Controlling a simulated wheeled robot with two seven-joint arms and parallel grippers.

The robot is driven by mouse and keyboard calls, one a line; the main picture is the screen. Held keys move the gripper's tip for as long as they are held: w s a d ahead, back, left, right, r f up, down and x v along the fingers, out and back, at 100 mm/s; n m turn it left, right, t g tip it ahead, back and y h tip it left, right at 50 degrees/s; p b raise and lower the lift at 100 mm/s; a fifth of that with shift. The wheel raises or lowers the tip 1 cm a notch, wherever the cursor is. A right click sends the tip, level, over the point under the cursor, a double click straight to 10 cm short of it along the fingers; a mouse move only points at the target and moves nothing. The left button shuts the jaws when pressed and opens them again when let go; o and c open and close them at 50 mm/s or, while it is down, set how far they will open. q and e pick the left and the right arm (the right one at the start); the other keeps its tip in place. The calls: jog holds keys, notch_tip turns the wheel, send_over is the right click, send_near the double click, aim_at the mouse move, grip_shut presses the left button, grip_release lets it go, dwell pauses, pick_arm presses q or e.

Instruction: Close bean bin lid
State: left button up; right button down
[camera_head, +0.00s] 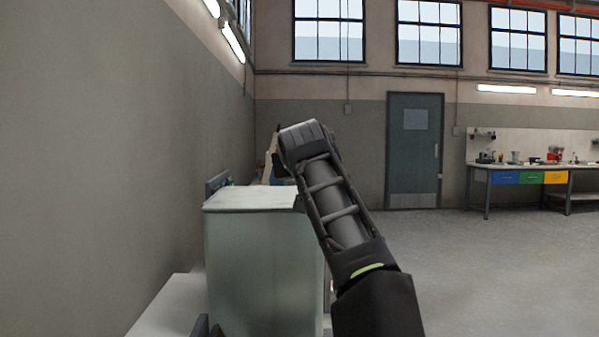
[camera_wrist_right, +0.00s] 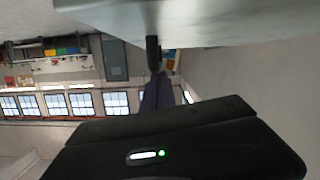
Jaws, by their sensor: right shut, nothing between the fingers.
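The bean bin (camera_head: 265,265) is a pale grey-green box at lower centre left in the head view, with a light flat top (camera_head: 250,199). The top looks level; I cannot tell whether the lid is fully seated. My right arm reaches across the bin's right side, and its wrist hides the top's far right part. My right gripper (camera_wrist_right: 155,72) is shut and empty in the right wrist view, close to a pale panel (camera_wrist_right: 225,25). That view is upside down, so the panel lies below the gripper. Dark tips at the head view's bottom edge may be my left gripper (camera_head: 207,327), mostly cut off.
A grey wall (camera_head: 110,150) runs close along the left of the bin. A pale ledge (camera_head: 165,305) lies at the bin's lower left. The floor (camera_head: 480,270) to the right is clear up to a workbench (camera_head: 530,168) and a grey door (camera_head: 414,150).

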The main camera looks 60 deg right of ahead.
jog(key=shift+f, duration=0.4)
jog(key=shift+s+a+b, duration=0.1)
jog(key=shift+a+b, duration=0.25)
jog(key=b+v, duration=0.1)
jog(key=v, duration=0.2)
jog(key=b+v, duration=0.1)
jog(key=v, duration=0.2)
jog(key=shift+s+a+r, duration=0.15)
jog(key=shift+s+r, duration=0.05)
jog(key=shift+r, duration=0.1)
jog(key=shift+s+a+r, duration=0.2)
jog(key=shift+a, duration=0.1)
